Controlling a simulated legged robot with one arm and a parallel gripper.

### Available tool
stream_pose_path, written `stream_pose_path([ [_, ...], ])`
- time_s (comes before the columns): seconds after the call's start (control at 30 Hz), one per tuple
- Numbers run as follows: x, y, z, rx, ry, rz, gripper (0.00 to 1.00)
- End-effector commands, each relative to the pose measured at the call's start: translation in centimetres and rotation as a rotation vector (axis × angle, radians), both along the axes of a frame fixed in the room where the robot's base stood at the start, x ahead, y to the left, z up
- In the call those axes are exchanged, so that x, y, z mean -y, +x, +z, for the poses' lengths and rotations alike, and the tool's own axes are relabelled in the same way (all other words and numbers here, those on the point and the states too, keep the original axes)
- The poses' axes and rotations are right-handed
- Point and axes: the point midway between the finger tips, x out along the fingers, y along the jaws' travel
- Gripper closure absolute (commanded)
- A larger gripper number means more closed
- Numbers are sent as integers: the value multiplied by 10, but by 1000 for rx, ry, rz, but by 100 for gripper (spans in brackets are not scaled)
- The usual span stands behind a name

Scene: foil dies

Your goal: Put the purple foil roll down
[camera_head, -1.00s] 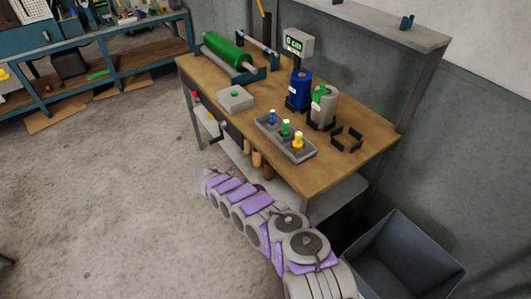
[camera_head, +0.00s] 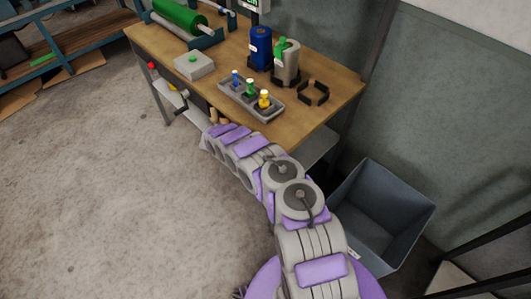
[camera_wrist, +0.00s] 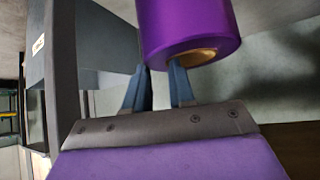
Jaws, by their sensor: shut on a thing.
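The purple foil roll (camera_wrist: 188,25) shows at the top of the wrist view, with its brown core at the lower end and its top cut off by the frame. My gripper (camera_wrist: 160,75) is shut on it, with two blue-grey fingers at the roll's lower end. The core partly shows beside the right finger. In the head view my arm reaches toward the table's front edge; the roll and fingers cannot be made out there. An empty dark holder with upright posts (camera_head: 313,92) stands on the wooden table (camera_head: 315,118), right of the other rolls.
A grey tray (camera_head: 235,91) holds coloured pegs. An open grey bin (camera_head: 385,200) stands right of my arm.

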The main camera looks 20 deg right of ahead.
Motion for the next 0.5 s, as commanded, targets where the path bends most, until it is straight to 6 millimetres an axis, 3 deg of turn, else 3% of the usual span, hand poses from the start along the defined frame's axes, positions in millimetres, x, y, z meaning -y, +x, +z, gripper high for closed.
stream_pose_path([
  [0.5, 44, 0, 2, 3, -2, -1, 100],
])
